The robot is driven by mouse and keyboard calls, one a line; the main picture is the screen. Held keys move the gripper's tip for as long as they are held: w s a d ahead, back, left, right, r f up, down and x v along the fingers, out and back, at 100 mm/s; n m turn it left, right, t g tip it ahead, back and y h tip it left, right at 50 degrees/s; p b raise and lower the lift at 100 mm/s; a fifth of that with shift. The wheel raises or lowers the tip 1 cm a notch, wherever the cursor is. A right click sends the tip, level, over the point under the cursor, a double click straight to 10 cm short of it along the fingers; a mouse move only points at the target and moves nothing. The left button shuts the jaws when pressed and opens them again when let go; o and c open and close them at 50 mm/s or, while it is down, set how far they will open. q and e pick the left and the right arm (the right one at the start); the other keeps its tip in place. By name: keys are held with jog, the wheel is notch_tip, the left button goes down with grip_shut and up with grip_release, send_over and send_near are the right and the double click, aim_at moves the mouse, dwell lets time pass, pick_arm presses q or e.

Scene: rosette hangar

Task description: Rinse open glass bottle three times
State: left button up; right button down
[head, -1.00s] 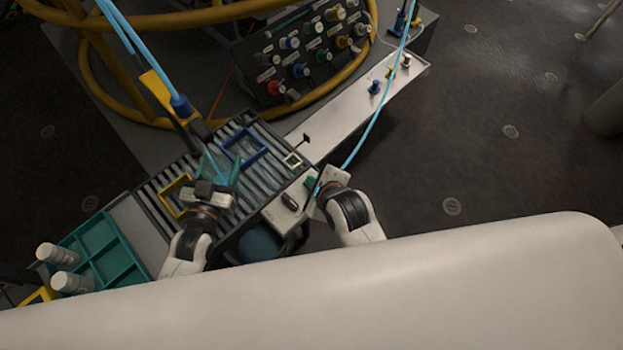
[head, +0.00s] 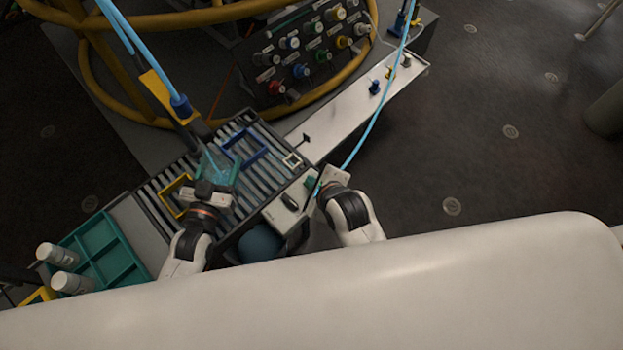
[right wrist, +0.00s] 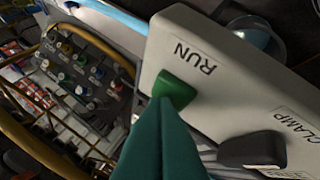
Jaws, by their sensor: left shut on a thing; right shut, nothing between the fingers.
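My left gripper (head: 217,176) is shut on a clear glass bottle (head: 213,158), over the slatted rack. The bottle is hard to make out; its upper end is near the lower end of a dark spout (head: 196,130) fed by a blue hose. I cannot tell whether water runs. My right gripper (head: 315,190) is shut and empty at a pale control box (head: 290,200). In the right wrist view, its teal fingertips (right wrist: 163,110) are at the green RUN switch (right wrist: 174,90), seemingly touching it. A dark CLAMP switch (right wrist: 252,149) sits beside it.
The slatted rack (head: 152,189) carries blue, yellow and white square frames. A teal tray (head: 120,262) with two white containers stands at left. A panel of coloured knobs (head: 310,50) is behind. A pale ledge (head: 340,112) extends right; open floor lies beyond.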

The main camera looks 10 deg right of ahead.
jog(key=shift+r, duration=0.9)
